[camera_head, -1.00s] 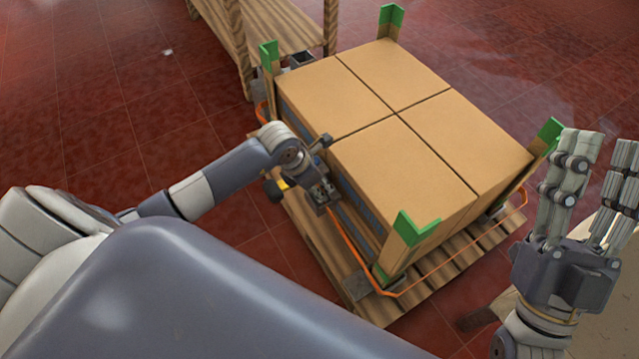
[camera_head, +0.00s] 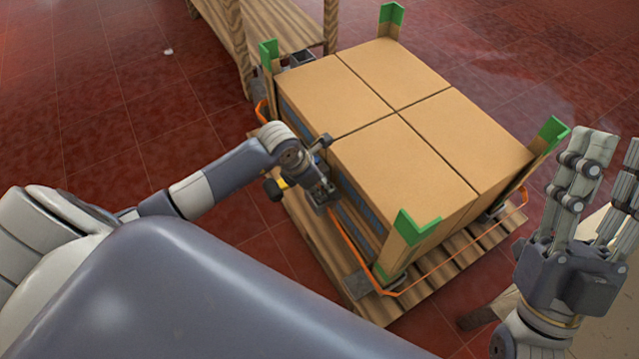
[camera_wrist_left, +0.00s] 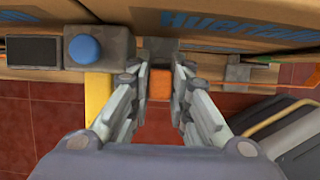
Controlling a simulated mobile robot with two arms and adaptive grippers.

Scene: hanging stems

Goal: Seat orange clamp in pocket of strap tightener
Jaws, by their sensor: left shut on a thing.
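In the left wrist view, the orange clamp (camera_wrist_left: 160,86) shows between the two fingers of my left gripper (camera_wrist_left: 159,72). My left gripper is shut on it, beside the cartons' side. A grey block (camera_wrist_left: 158,53) stands right behind the clamp; I cannot tell whether the clamp sits in a pocket. To the left is what looks like the strap tightener, a grey body with a blue knob (camera_wrist_left: 85,48) and a yellow bar (camera_wrist_left: 98,95). In the head view, my left gripper (camera_head: 323,192) is at the pallet's near left side, hiding the clamp. My right gripper (camera_head: 602,178) is open and empty at the right.
Several cartons (camera_head: 405,120) stand on a wooden pallet (camera_head: 350,280) with green-topped corner posts (camera_head: 413,225). An orange strap (camera_head: 440,268) runs low around the load. A wooden table (camera_head: 270,25) is behind.

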